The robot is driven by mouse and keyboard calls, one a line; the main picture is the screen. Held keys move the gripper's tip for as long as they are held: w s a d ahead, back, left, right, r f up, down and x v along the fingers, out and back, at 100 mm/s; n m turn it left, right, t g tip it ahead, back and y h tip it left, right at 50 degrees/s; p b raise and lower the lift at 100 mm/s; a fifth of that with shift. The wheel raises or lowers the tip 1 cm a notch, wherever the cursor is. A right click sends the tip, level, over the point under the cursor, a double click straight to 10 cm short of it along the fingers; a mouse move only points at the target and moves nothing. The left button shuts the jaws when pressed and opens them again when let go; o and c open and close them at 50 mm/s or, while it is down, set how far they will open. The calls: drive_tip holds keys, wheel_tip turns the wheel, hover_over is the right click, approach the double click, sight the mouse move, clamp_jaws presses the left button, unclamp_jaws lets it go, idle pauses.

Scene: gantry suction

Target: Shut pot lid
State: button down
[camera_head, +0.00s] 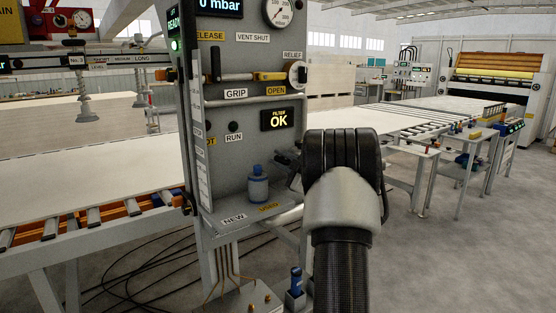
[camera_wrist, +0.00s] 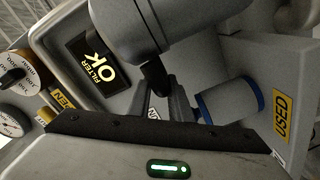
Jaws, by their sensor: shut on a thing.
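My gripper (camera_wrist: 165,108) is shut on a small dark tab (camera_wrist: 153,78) below a large grey cylinder, which looks like the pot (camera_wrist: 130,32). The tab seems to be part of the pot lid, but the fingers partly cover it. I cannot tell where lid and pot meet, or how far the lid stands open. In the head view my arm and wrist hide most of the pot, at the right side of the grey panel (camera_head: 222,150).
A grey cylinder with blue ends (camera_wrist: 232,100) stands close beside the fingers, near the USED label (camera_wrist: 283,115). A blue and grey cartridge (camera_head: 258,188) shows on the panel's shelf. A display reads FILTER OK (camera_head: 279,119). Cables (camera_head: 150,250) lie on the floor.

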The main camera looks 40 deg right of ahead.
drive_tip(key=shift+s+d+f, duration=0.25)
drive_tip(key=shift+d+f, duration=0.2)
drive_tip(key=shift+f, duration=0.25)
drive_tip(key=c, duration=1.7)
unclamp_jaws()
drive_tip(key=shift+d+f, duration=0.1)
drive_tip(key=shift+d, duration=0.05)
drive_tip(key=shift+w, duration=0.1)
drive_tip(key=shift+s, duration=0.2)
drive_tip(key=s, duration=0.5)
drive_tip(key=s+p, duration=0.1)
drive_tip(key=s, duration=0.5)
drive_tip(key=s+p, duration=0.1)
drive_tip(key=s, duration=0.5)
drive_tip(key=shift+r, duration=0.4)
